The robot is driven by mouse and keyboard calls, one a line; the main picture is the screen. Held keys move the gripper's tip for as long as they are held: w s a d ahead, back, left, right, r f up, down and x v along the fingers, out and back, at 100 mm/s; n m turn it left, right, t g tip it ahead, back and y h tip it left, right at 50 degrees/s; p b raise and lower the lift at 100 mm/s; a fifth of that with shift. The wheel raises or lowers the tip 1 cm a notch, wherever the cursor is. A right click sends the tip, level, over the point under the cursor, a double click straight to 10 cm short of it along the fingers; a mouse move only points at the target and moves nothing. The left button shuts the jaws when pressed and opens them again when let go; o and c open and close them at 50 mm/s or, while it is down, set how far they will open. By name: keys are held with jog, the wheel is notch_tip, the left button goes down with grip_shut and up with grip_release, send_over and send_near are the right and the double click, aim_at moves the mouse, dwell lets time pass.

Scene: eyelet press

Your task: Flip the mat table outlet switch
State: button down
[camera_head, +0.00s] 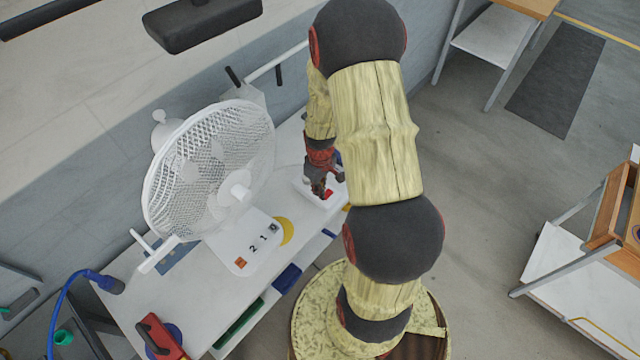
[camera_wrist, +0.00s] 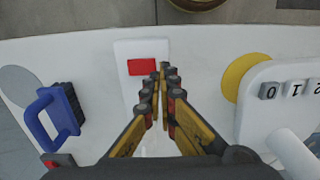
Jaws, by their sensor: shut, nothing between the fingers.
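The mat table outlet is a white block (camera_wrist: 128,52) with a red rocker switch (camera_wrist: 148,67) on it, in the upper middle of the wrist view. In the head view the outlet (camera_head: 309,191) and its red switch (camera_head: 328,194) lie on the white table, partly hidden by my gripper. My gripper (camera_wrist: 164,75) is shut and empty. Its fingertips are just right of the red switch's edge in the wrist view. In the head view my gripper (camera_head: 320,188) is over the outlet. I cannot tell whether the tips touch it or which way the switch is tilted.
A white fan (camera_head: 210,165) with numbered buttons (camera_head: 254,248) stands left of the outlet, near a yellow disc (camera_wrist: 240,75). A blue-handled item (camera_wrist: 45,115) lies on the outlet's other side. A red tool (camera_head: 160,335) lies at the table's near end.

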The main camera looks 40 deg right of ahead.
jog(key=shift+f, duration=0.35)
jog(key=shift+a+f+b, duration=0.1)
jog(key=shift+f+b, duration=0.25)
jog(key=shift+f, duration=0.1)
jog(key=shift+r, duration=0.1)
jog(key=shift+r+p, duration=0.65)
jog(key=shift+r, duration=0.1)
jog(key=shift+r, duration=0.3)
notch_tip(320, 180, up, 13)
jog(key=a+p, duration=0.2)
jog(key=p, duration=0.1)
jog(key=shift+a, duration=0.25)
